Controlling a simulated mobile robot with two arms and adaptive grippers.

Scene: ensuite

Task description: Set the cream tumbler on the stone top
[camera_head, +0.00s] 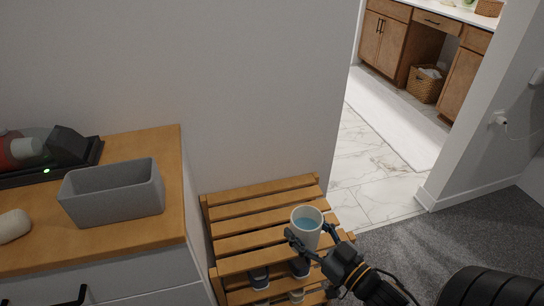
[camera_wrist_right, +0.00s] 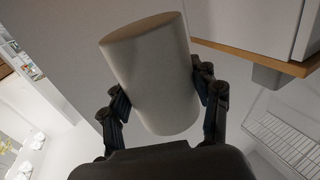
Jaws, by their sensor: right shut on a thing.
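The cream tumbler (camera_head: 306,236), pale outside and blue inside, is upright at the front right of the slatted wooden rack. My right gripper (camera_head: 311,243) is shut on it, with a finger on each side. In the right wrist view the tumbler (camera_wrist_right: 152,75) sits between the two fingers (camera_wrist_right: 163,100). I cannot tell whether its base touches the slats. The stone top (camera_head: 455,12) is the pale counter over wooden cabinets in the far room, apart from the gripper. My left gripper is not in view.
The slatted rack (camera_head: 255,222) has several dark and pale items on its lower level. At left a wooden-topped cabinet (camera_head: 130,145) bears a grey bin (camera_head: 113,192). A doorway with marble floor (camera_head: 365,185) opens at right; a basket (camera_head: 426,84) stands under the counter.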

